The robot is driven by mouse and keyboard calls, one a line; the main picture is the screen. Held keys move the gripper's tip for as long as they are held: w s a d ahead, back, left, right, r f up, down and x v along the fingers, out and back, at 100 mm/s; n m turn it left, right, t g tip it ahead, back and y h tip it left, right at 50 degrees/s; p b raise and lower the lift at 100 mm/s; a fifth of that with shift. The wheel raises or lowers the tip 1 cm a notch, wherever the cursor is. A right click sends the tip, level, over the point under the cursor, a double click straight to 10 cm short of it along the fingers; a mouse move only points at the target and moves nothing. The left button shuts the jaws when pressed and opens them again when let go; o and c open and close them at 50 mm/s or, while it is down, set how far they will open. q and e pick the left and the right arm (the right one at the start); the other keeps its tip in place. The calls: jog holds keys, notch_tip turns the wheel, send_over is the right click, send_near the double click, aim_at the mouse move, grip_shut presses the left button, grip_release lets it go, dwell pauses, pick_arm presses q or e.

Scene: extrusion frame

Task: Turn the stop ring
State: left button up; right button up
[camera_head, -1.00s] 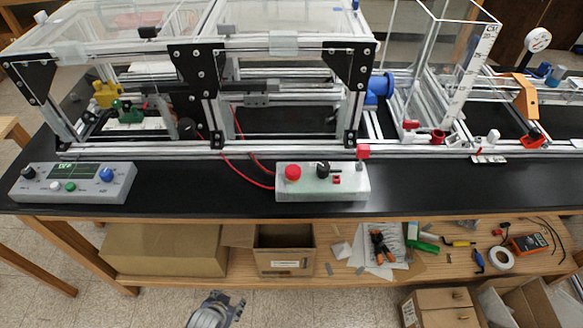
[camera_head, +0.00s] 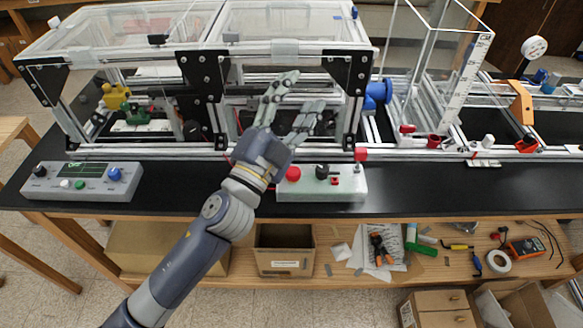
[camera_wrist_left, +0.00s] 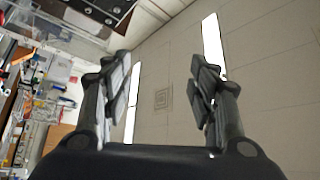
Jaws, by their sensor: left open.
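No part is clearly marked as a stop ring. A red round button (camera_head: 293,174) sits on the left of a pale grey control box (camera_head: 322,190) at the bench's front edge, with a black knob (camera_head: 322,171) right of it. My left gripper (camera_head: 304,94) is open and empty. It is above and behind the control box, in front of the extrusion frame, fingers pointing up and away. My left forearm passes just left of the box. In the left wrist view, the open fingers (camera_wrist_left: 164,85) show only ceiling and lights between them. My right gripper is not in view.
The aluminium extrusion frame (camera_head: 290,152) with clear panels stands behind the box. A grey panel (camera_head: 82,182) with a display and knobs lies at left. The black benchtop (camera_head: 450,188) right of the box is clear. A shelf below holds boxes and tools.

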pick_arm(q)
jog(key=s+d+r+m+g+h, duration=0.2)
jog(key=d+m+g+h, duration=0.2)
jog(key=d+m, duration=0.15)
jog(key=s+d+r+m+g+h, duration=0.25)
jog(key=d+m+h, duration=0.2)
jog(key=m, duration=0.25)
jog(key=s+d+f+m+g+h, duration=0.1)
jog(key=s+d+f+m+g, duration=0.15)
jog(key=m+g, duration=0.3)
jog(key=m+g+y, duration=0.4)
jog(key=m+y, duration=0.6)
jog(key=y, duration=0.8)
send_near(293, 171)
jog(key=shift+h, duration=0.35)
jog(key=p+x, duration=0.1)
jog(key=x, duration=0.1)
jog(key=p+x, duration=0.1)
jog(key=x, duration=0.1)
jog(key=p+x, duration=0.1)
jog(key=x, duration=0.2)
jog(key=shift+w+a+f+p, duration=0.1)
jog(key=shift+a+p, duration=0.15)
jog(key=shift+p, duration=0.05)
jog(key=shift+x, duration=0.8)
